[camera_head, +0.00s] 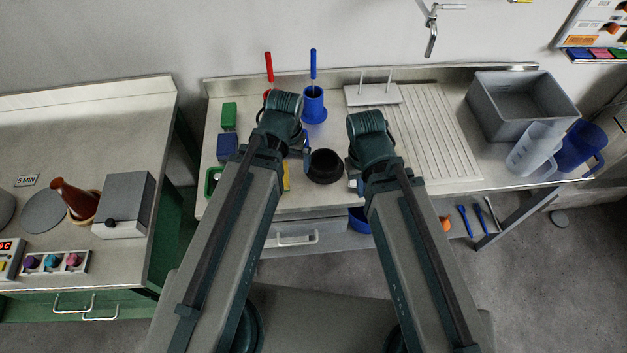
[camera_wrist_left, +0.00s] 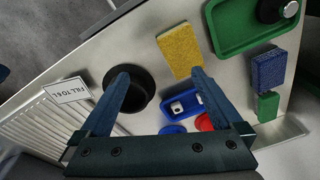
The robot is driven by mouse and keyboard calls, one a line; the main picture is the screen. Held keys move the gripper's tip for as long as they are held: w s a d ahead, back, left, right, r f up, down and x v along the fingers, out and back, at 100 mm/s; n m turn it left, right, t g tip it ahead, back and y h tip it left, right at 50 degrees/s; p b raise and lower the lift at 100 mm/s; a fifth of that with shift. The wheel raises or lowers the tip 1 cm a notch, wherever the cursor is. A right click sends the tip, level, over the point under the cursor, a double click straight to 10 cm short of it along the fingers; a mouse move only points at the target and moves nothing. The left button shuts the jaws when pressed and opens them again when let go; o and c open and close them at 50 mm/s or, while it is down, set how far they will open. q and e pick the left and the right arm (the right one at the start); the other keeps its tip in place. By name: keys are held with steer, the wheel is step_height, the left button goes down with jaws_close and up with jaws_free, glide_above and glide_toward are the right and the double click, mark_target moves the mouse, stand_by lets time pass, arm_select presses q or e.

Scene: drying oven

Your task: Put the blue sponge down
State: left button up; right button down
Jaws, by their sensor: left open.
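The blue sponge (camera_head: 227,146) rests on the sink counter at its left, between a green sponge (camera_head: 229,115) and a green tray (camera_head: 212,182). It also shows at the right of the left wrist view (camera_wrist_left: 268,68), clear of my fingers. My left gripper (camera_head: 293,160) is over the counter, to the right of the blue sponge. In the left wrist view its fingers (camera_wrist_left: 163,90) are spread, with nothing held between them. My right gripper (camera_head: 353,180) is near the black bowl; its fingers are mostly hidden by its own wrist.
A black bowl (camera_head: 326,166) stands between my grippers. A yellow sponge (camera_wrist_left: 180,50) lies near the green tray. Brushes stand in a red and a blue holder (camera_head: 313,105) at the back. A ribbed drainboard (camera_head: 435,135) and grey basin (camera_head: 520,100) are to the right.

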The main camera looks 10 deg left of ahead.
arm_select(q)
steer(key=s+d+m+g+y, duration=0.1)
steer(key=s+d+m, duration=0.1)
steer(key=s+d, duration=0.4)
steer(key=shift+d+g, duration=0.3)
steer(key=shift+d, duration=0.5)
stand_by(0.5)
steer(key=n+h+p, duration=0.1)
steer(key=n+p, duration=0.4)
steer(key=n, duration=0.2)
glide_toward(225, 140)
steer(key=shift+m, duration=0.3)
steer(key=f+b, duration=0.2)
steer(key=b, duration=0.2)
steer(key=f+b, duration=0.3)
steer(key=b, duration=0.2)
steer(key=shift+s+a+f, duration=0.15)
steer(key=shift+a, duration=0.05)
